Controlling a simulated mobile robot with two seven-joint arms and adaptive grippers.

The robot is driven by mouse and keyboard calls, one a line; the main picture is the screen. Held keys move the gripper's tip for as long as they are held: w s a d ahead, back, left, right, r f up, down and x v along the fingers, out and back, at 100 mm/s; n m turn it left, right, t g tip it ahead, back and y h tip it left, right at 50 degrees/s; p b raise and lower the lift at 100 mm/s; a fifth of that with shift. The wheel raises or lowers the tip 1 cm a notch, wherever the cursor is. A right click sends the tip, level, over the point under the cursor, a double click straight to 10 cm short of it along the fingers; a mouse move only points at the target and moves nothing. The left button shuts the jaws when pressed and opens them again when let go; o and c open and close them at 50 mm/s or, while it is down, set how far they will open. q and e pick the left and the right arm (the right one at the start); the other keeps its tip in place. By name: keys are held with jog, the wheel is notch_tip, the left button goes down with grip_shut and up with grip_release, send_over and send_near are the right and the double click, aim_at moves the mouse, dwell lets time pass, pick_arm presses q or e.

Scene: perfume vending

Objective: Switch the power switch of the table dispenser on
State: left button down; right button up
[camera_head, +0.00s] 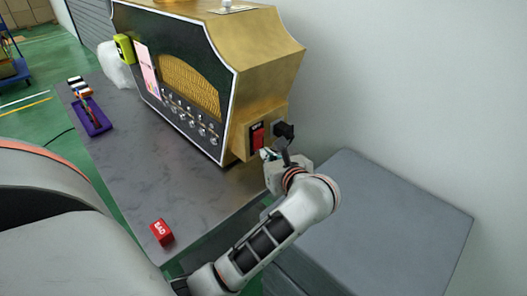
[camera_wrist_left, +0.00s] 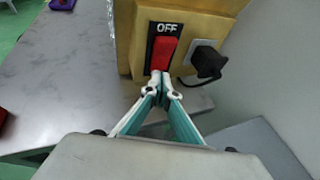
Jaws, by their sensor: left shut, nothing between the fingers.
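The golden table dispenser (camera_head: 268,45) stands on the grey table, its side panel facing right. On that panel is the red power switch (camera_head: 257,136) in a black frame. In the left wrist view the red switch (camera_wrist_left: 164,52) has the word OFF above it. My left gripper (camera_head: 267,153) is shut and empty, just below the switch. In the left wrist view its fingertips (camera_wrist_left: 161,76) are together at the switch's lower edge and hide a little of it. I cannot tell whether they touch it. My right gripper is not in view.
A black plug (camera_wrist_left: 208,62) with a cable sits in a socket right of the switch. A red cube (camera_head: 162,233) lies on the near end of the table (camera_head: 150,165). A purple tray (camera_head: 92,118) is at the left. A grey box (camera_head: 385,215) stands by the wall.

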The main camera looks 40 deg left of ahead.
pick_arm(q)
jog(key=p+v, duration=0.1)
jog(key=v, duration=0.4)
jog(key=shift+s+d+r+p, duration=0.15)
jog(key=shift+d+r+p, duration=0.05)
jog(key=shift+r+p, duration=0.1)
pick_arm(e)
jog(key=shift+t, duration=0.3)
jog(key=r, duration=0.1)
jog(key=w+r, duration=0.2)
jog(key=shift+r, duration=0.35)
